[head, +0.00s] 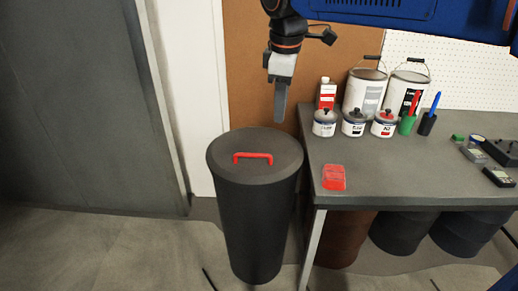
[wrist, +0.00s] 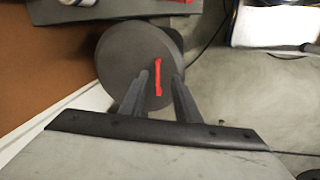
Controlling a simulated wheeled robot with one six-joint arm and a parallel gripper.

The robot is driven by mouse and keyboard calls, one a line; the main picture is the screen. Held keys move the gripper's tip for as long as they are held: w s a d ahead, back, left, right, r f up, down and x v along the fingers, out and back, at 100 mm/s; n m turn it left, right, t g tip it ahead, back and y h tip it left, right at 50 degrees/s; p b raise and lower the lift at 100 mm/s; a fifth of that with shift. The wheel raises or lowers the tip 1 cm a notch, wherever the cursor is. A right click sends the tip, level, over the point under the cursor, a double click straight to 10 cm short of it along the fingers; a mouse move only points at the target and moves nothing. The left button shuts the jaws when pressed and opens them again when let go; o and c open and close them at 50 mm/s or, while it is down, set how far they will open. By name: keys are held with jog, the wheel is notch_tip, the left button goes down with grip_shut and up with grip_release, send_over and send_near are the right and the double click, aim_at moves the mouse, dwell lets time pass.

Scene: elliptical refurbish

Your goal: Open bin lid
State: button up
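A tall dark grey bin (head: 256,225) stands on the floor left of the workbench. Its round lid (head: 280,148) is on and closed, with a red bar handle (head: 253,157) on top. My gripper (head: 280,118) points down above the far right part of the lid, apart from it. In the wrist view the two fingers of my gripper (wrist: 164,72) are spread, with a gap between the tips and nothing held. The red handle (wrist: 158,77) shows through that gap, below the fingers. The lid (wrist: 120,60) fills the space around it.
The workbench (head: 400,175) stands right of the bin, its edge close to the lid. A red box (head: 333,177) lies near its front left corner. Paint cans (head: 365,92) and small tins (head: 353,123) stand behind. A brown board (head: 250,70) rises behind the bin.

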jog(key=n, duration=0.2)
send_near(259, 156)
jog(key=x, duration=0.7)
jog(key=shift+w+f, duration=0.1)
jog(key=shift+w, duration=0.2)
grip_shut()
